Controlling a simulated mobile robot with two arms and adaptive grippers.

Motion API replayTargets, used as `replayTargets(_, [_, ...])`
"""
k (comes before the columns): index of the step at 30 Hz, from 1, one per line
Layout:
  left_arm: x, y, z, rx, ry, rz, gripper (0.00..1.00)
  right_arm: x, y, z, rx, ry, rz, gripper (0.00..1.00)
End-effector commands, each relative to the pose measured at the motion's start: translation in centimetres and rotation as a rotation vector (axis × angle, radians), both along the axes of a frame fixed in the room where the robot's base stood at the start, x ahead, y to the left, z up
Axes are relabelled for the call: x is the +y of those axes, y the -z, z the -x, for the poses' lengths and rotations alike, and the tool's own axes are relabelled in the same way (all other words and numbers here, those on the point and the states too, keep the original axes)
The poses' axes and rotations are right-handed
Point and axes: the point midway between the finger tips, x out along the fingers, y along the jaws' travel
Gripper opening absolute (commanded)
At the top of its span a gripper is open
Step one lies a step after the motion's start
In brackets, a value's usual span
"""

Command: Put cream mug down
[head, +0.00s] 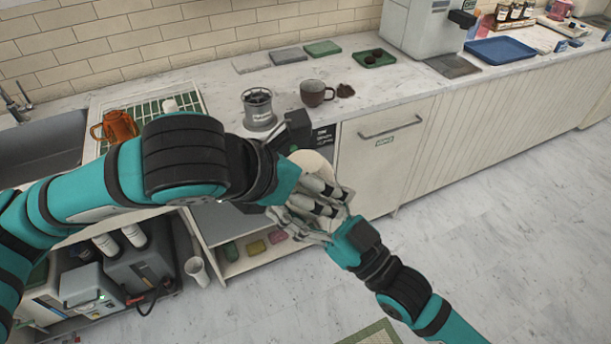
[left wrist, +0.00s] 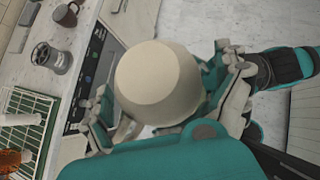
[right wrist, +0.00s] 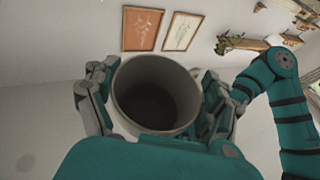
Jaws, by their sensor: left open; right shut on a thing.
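The cream mug (head: 313,165) is in the air in front of the counter, partly hidden by my grippers in the head view. Its flat base (left wrist: 158,72) faces the left wrist camera. Its open mouth (right wrist: 157,92) faces the right wrist camera, and the inside looks dark. My right gripper (head: 318,224) is shut on the mug, with fingers on both sides of it. My left gripper (head: 322,195) is open, its fingers spread around the mug; whether they touch it is unclear.
On the white counter (head: 225,78) stand a dark brown mug (head: 316,93), a grey canister (head: 258,108) and a green-lined rack (head: 150,106) with an orange pitcher (head: 116,127). An open shelf with machines (head: 130,270) is below.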

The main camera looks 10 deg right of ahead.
Motion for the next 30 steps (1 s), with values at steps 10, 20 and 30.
replayTargets(10, [-0.02, -0.03, 0.06, 0.001, 0.001, 0.001, 0.67, -0.01, -0.13, 0.02, -0.002, 0.0, -0.002, 0.37])
replayTargets(20, [-0.1, -0.07, 0.19, 0.002, 0.006, 0.003, 0.34, -0.01, -0.15, -0.01, -0.002, 0.0, -0.002, 0.92])
replayTargets(30, [-0.02, -0.11, 0.05, 0.0, 0.001, 0.002, 0.34, -0.04, 0.0, 0.05, 0.0, 0.0, 0.0, 1.0])
